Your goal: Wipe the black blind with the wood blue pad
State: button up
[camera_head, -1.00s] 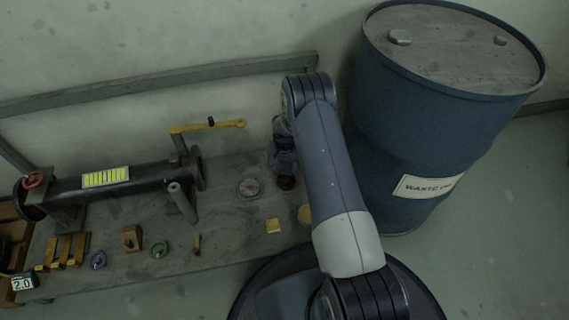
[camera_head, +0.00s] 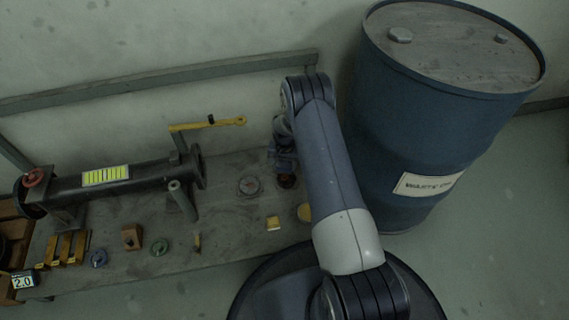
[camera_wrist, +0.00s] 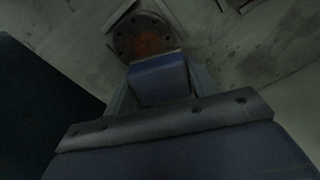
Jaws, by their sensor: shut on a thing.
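The black blind (camera_wrist: 143,35) is a round dark flange with bolt holes around its rim and a rusty orange-brown middle. In the head view the blind (camera_head: 287,182) lies on the bench at the foot of my arm, partly hidden. My gripper (camera_wrist: 160,85) is shut on the wood blue pad (camera_wrist: 158,76), a blue block with a thin paler far edge. The pad's far edge overlaps the near rim of the blind in the wrist view; I cannot tell whether they touch. In the head view my gripper (camera_head: 284,160) is small and dark, and the pad cannot be made out.
A blue waste drum (camera_head: 440,110) stands close right of my arm. A round gauge (camera_head: 249,186), yellow block (camera_head: 273,223) and several small items lie along the bench (camera_head: 225,235).

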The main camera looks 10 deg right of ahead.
aim_at(287, 180)
jog(key=shift+f, duration=0.5)
jog(key=shift+s+r+p, duration=0.1)
jog(key=shift+s+p, duration=0.5)
jog(key=shift+s, duration=0.9)
jog(key=shift+s+f, duration=0.2)
jog(key=shift+s, duration=1.5)
jog(key=shift+w+f+b, duration=0.15)
jog(key=shift+w+b, duration=0.6)
jog(key=shift+w, duration=0.5)
jog(key=shift+w+r, duration=0.2)
jog(key=shift+w, duration=1.7)
